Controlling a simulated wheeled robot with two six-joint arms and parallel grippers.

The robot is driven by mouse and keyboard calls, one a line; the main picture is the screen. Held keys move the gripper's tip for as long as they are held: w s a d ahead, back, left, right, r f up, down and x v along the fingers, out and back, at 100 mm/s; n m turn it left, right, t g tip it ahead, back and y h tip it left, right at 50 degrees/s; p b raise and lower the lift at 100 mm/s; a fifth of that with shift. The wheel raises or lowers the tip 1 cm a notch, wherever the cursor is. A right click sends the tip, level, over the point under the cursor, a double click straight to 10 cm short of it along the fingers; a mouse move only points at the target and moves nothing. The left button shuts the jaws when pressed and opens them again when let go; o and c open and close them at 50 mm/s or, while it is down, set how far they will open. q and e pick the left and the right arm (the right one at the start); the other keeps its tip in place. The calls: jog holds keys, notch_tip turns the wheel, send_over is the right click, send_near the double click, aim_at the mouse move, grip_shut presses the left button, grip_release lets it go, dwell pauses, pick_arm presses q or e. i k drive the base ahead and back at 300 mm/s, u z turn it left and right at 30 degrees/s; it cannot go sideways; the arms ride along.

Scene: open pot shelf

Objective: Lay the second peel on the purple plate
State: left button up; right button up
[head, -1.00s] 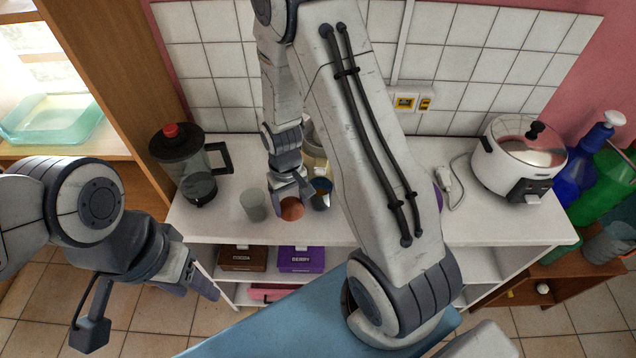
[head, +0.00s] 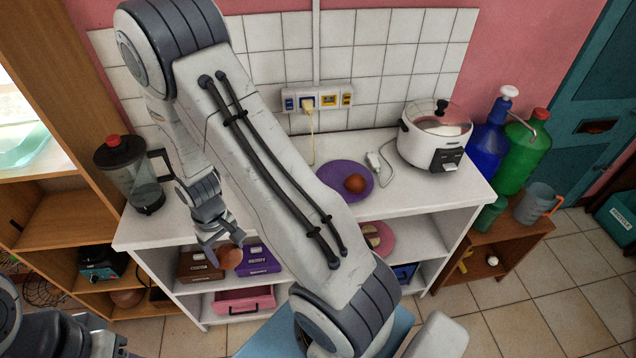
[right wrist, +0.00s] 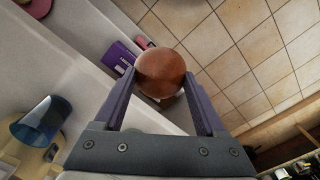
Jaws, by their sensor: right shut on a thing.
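My right gripper (head: 222,247) is shut on a round reddish-brown peel (head: 230,258), held in front of the counter's front edge. In the right wrist view the peel (right wrist: 161,73) sits between the two fingertips. The purple plate (head: 331,177) lies on the counter to the right, beyond my right arm. Another reddish-brown peel (head: 355,184) lies on it. Of my left arm only part shows at the bottom left corner, and its fingers cannot be made out.
A white cooker (head: 433,140) stands right of the plate, a white plug and cord (head: 378,163) between them. A blender (head: 137,178) stands at the counter's left end. Boxes lie on the shelf below. The right wrist view shows a blue cup (right wrist: 42,120).

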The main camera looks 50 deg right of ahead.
aim_at(342, 173)
jog(key=u, duration=0.95)
jog(key=i, duration=0.35)
jog(key=z, duration=1.8)
jog(key=i, duration=0.5)
jog(key=z, duration=0.05)
